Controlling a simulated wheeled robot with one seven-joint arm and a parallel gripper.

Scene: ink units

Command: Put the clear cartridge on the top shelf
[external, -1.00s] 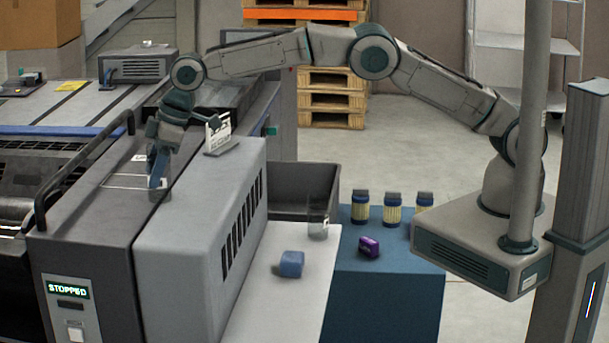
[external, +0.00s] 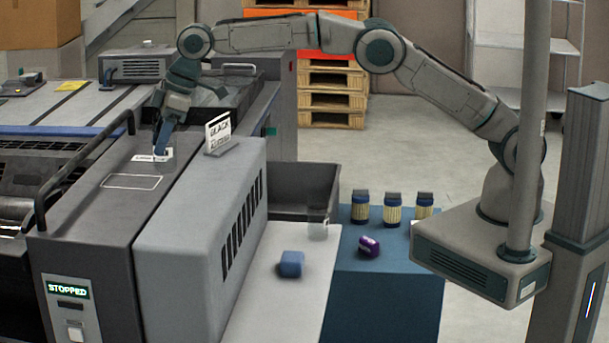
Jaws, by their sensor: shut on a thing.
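My gripper (external: 160,150) is at the left, low over the top of the grey machine (external: 105,205), next to a white label (external: 152,155). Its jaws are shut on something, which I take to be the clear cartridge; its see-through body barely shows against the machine. A clear block (external: 318,227) stands at the back edge of the white table, in front of the dark bin. I cannot tell whether a gap remains between the held thing and the machine top. A grey shelf rack (external: 525,42) stands at the back right.
A "BLACK" sign (external: 218,130) stands on the light grey housing beside my gripper. A dark handrail (external: 85,165) runs along the machine's left. A blue block (external: 291,264) is on the white table. A purple block (external: 369,247) and yellow-and-blue jars (external: 393,210) are on the blue table.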

